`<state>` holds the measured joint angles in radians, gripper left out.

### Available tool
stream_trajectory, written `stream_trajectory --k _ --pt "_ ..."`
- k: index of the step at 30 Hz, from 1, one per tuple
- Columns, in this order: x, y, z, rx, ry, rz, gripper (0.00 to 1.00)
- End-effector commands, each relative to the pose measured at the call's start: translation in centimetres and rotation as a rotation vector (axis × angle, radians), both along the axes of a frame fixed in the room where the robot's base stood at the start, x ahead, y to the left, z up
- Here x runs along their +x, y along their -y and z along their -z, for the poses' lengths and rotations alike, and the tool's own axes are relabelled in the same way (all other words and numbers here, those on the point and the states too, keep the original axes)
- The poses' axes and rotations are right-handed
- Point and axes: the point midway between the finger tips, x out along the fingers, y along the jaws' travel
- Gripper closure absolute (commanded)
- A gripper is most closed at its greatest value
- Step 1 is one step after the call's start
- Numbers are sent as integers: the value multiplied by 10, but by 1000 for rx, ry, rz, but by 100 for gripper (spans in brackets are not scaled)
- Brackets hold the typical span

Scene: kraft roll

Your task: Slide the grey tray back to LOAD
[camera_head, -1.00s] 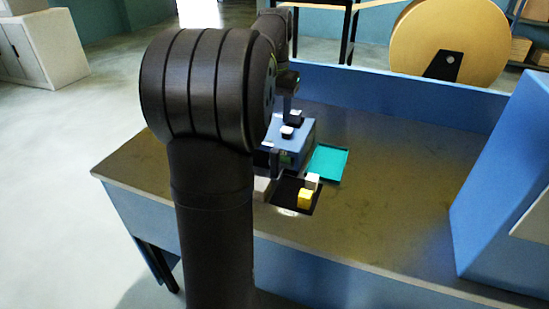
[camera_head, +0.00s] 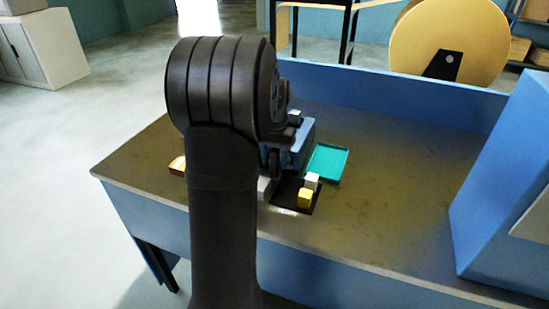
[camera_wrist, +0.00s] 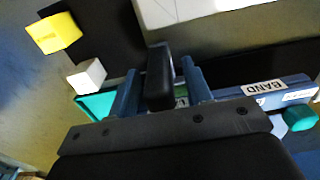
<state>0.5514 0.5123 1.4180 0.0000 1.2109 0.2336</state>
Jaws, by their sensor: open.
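A pale grey piece (camera_wrist: 215,10), likely the grey tray, lies at the top of the wrist view and is cut off by its edge. In the head view, a small pale part (camera_head: 264,188) shows beside my arm; the rest is hidden. My gripper (camera_wrist: 160,68) is open, its two blue fingers apart. A dark upright block stands between them in the picture; I cannot tell whether they touch it. The LOAD mark is not readable in either view. In the head view, my arm hides most of the gripper.
A yellow cube (camera_head: 305,199) and a white cube (camera_head: 312,181) sit at a black square (camera_head: 285,191). A teal tray (camera_head: 328,161) lies behind them. A blue unit labelled BAND (camera_wrist: 275,90) is close to my gripper. The table's right middle is clear.

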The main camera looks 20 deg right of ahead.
Motion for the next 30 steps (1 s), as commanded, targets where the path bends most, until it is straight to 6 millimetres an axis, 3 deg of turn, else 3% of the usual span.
stream_trajectory --k 5,12,23,30 --pt "0 0 0 0 0 0 55" --pt "0 0 0 0 0 0 100" --pt "7 -7 0 0 0 -2 100" --pt "36 -37 0 0 0 -4 100"
